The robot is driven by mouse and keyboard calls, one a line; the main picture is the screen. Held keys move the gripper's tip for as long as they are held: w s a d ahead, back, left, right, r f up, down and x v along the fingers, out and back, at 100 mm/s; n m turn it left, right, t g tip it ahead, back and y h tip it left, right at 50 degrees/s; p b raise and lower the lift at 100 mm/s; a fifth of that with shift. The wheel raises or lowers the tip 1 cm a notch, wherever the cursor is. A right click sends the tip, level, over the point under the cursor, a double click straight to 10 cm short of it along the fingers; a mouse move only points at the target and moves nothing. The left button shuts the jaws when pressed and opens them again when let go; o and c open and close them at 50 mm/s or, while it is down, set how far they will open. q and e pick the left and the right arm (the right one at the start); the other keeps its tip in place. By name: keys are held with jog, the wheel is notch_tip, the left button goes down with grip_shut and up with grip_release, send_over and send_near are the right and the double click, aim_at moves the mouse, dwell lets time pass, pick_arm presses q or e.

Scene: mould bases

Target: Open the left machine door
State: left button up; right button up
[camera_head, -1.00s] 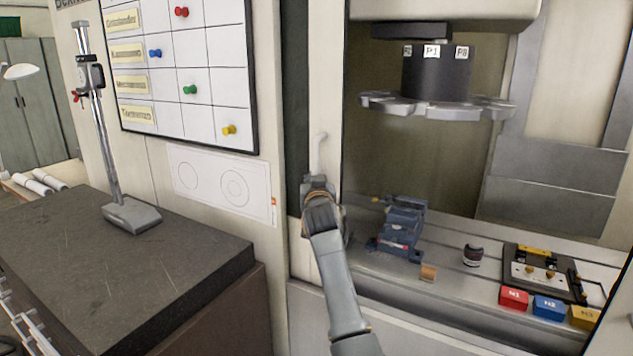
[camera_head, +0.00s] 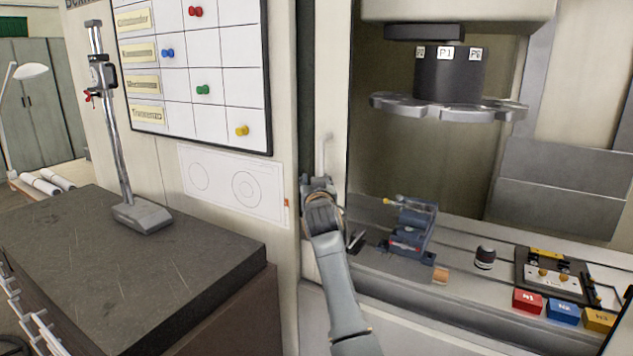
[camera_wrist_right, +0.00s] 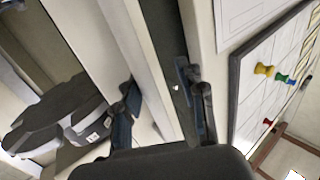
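The left machine door is the narrow cream panel (camera_head: 334,80) at the middle of the head view, left of the open machine bay. Its pale upright handle (camera_head: 327,152) sticks up above my right gripper (camera_head: 320,186). My right gripper is at the handle's lower part, in front of the door. In the right wrist view, its two dark fingers (camera_wrist_right: 163,104) are apart, with the pale door edge (camera_wrist_right: 142,62) and a dark strip showing behind and between them. The handle is not clear there, so contact cannot be told. My left gripper is not seen.
A dark stone table (camera_head: 130,255) with a height gauge (camera_head: 140,213) stands left. A magnet board (camera_head: 200,80) hangs beside the door. Inside the bay are a blue vise (camera_head: 412,228), a tool carousel (camera_head: 448,105) and coloured blocks (camera_head: 562,310).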

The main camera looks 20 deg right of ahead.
jog(key=shift+s+d+r, duration=0.1)
jog(key=shift+d+r, duration=0.05)
jog(key=shift+d, duration=0.2)
jog(key=v, duration=1.2)
jog(key=shift+a, duration=0.1)
